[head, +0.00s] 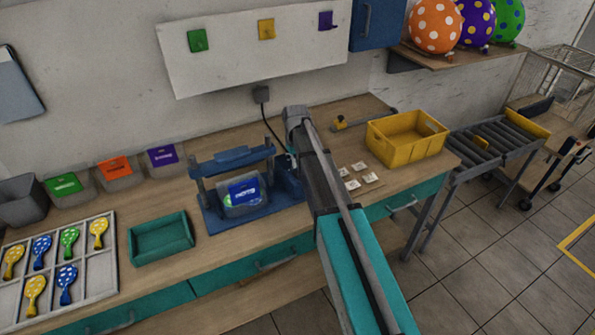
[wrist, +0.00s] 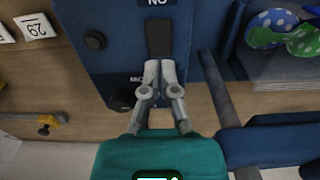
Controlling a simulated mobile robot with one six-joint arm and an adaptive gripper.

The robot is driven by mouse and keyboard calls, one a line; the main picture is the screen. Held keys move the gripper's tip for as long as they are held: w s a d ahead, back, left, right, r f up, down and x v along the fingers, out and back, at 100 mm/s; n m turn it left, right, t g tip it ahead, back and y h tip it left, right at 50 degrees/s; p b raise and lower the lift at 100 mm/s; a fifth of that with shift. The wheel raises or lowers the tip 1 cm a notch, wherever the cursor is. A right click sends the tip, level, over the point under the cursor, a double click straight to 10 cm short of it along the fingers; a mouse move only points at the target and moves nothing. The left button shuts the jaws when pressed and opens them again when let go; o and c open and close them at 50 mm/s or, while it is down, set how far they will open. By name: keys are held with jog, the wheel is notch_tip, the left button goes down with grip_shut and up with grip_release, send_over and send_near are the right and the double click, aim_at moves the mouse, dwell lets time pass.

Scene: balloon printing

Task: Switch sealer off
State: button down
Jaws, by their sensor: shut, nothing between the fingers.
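The sealer (head: 225,215) is a blue frame machine on the wooden bench in the head view, with a blue bag lying in it. Its blue control box (wrist: 110,60) fills the upper left of the wrist view. A dark upright switch (wrist: 159,38) is set in the box, with a white label reading as an inverted "ON" above it. My gripper (wrist: 160,66) is shut and empty, its fingertips at the lower end of the switch and covering part of it. Whether they touch it I cannot tell. In the head view my arm hides the gripper.
A yellow crate (head: 408,142) and several white cards lie right of the sealer. A green tray (head: 160,240) and a balloon rack (head: 55,258) lie left. Black round knobs (wrist: 95,40) sit beside the switch.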

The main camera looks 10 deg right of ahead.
aim_at(296, 172)
jog(key=shift+r+p, duration=2.05)
jog(key=shift+r, duration=0.25)
jog(key=shift+s, duration=0.1)
jog(key=s+d+m, duration=0.1)
jog(key=s, duration=1.1)
jog(key=s+d+f+m+b, duration=0.1)
jog(key=s+m, duration=0.1)
jog(key=s, duration=1.1)
jog(key=shift+s+d+f, duration=0.25)
